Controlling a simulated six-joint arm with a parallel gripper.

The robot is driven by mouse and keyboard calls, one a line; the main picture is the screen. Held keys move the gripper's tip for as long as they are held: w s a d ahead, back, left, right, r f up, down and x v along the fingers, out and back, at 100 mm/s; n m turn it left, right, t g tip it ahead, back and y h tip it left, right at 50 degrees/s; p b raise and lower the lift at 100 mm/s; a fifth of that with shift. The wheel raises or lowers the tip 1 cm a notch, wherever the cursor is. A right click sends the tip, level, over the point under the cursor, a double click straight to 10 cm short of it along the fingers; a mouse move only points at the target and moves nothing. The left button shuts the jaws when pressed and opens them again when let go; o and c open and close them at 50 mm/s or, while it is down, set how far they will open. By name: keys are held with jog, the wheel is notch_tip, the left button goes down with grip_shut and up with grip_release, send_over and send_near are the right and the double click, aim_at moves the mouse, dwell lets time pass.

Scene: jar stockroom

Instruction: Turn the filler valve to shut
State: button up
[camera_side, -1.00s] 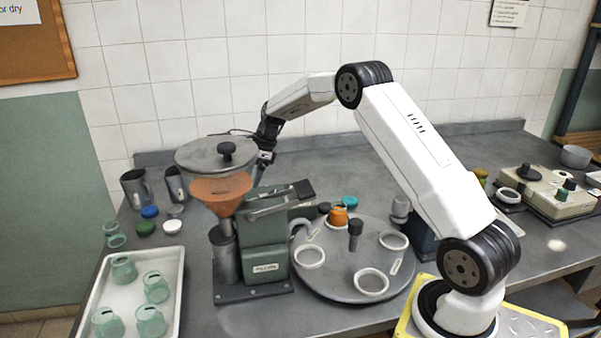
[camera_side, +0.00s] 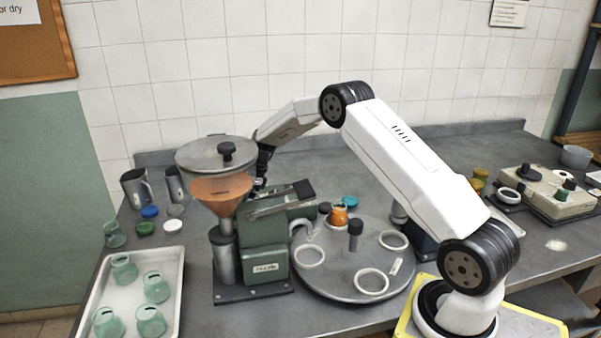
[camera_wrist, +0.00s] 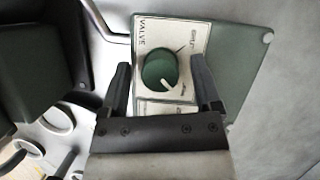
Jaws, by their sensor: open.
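The filler (camera_side: 262,232) is a green machine with an orange-filled hopper (camera_side: 222,190) under a grey lid. Its valve shows in the wrist view as a round green knob (camera_wrist: 158,68) on a white plate marked VALVE. The knob's white pointer is toward the lower right of the picture; the small lettering beside it is hard to read. My gripper (camera_wrist: 160,80) is open, with one dark finger on each side of the knob and visible gaps between. In the side view my gripper (camera_side: 262,178) is behind the filler, its fingertips mostly hidden.
A round turntable (camera_side: 330,285) with white rings and an orange-filled jar (camera_side: 339,215) stands right of the filler. A white tray (camera_side: 132,285) of green jars is at the left. The tiled wall is close behind.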

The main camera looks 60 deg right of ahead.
grip_shut()
dwell(0.3)
